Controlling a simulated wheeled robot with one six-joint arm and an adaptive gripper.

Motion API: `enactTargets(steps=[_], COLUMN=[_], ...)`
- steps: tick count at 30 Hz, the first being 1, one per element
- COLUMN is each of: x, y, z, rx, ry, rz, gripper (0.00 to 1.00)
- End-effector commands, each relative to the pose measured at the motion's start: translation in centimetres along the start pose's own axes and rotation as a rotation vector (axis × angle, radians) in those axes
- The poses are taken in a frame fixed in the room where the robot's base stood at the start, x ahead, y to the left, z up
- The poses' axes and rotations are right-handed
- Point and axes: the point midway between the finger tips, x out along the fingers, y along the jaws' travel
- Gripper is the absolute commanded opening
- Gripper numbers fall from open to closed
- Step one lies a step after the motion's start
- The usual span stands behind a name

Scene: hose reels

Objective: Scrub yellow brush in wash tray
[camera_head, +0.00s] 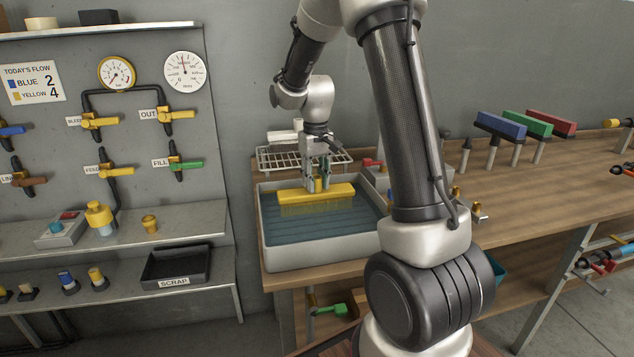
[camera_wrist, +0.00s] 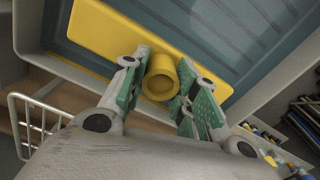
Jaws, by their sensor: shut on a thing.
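The yellow brush (camera_head: 337,194) is in the wash tray (camera_head: 296,258), with its long block lying lengthwise across it and its bristles in or at the blue-grey water. My gripper (camera_head: 318,184) points down over the brush and is shut on its upright round handle. In the wrist view the yellow handle (camera_wrist: 160,78) sits between the fingers of my gripper (camera_wrist: 161,85), and the brush's yellow block (camera_wrist: 115,32) stretches beyond it over the ribbed tray floor (camera_wrist: 240,25). How deep the bristles reach is hard to tell.
A wire rack (camera_head: 285,157) stands behind the tray. Blue (camera_head: 502,124), green (camera_head: 528,123) and red (camera_head: 551,122) brushes stand on posts along the bench at right. A panel with valves and gauges (camera_head: 117,72) is at left, above a black scrap bin (camera_head: 177,265).

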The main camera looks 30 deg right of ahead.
Motion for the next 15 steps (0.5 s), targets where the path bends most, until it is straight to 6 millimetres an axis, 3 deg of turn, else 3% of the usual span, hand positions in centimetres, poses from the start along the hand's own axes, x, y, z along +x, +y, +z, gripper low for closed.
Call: enactTargets(steps=[2,15], x=[-2.6,-7.6], y=[-0.1,-0.2], z=[-0.1,0.5], rx=[-0.001,-0.001], ry=[0.01,0.005], rz=[0.001,0.0], gripper=[0.0,0.0])
